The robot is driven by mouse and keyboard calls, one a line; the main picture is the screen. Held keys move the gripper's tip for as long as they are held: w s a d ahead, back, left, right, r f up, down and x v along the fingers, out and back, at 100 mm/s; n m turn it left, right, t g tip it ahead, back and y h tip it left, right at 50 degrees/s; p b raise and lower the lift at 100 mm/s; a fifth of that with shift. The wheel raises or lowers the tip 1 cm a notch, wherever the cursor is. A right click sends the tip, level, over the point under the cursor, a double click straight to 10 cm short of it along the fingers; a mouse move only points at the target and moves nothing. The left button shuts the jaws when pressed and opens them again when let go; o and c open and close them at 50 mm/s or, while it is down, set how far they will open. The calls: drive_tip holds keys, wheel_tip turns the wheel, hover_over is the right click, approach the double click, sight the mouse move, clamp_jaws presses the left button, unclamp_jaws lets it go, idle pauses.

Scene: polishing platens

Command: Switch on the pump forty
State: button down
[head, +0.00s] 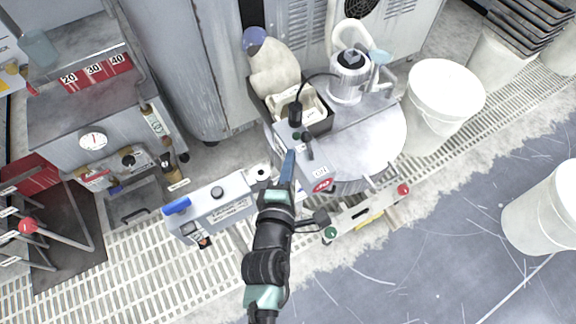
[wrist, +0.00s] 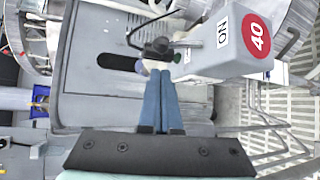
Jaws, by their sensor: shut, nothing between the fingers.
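The pump marked 40 shows in the wrist view as a grey housing (wrist: 205,55) with a red "40" disc (wrist: 258,35) and an "ON" label (wrist: 223,33). The "ON" label also shows in the head view (head: 320,171), above the red disc (head: 322,185).
A white bucket (head: 440,95) stands to the right. A grey box with a blue handle (head: 178,206) is to the left. Open floor (head: 430,240) lies at lower right.

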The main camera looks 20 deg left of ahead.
sight(309, 145)
drive_tip(key=b+x, duration=0.1)
drive_tip(key=x, duration=0.5)
drive_tip(key=shift+w, duration=0.1)
drive_tip(key=shift+f+b, duration=0.1)
drive_tip(key=shift+b, duration=0.4)
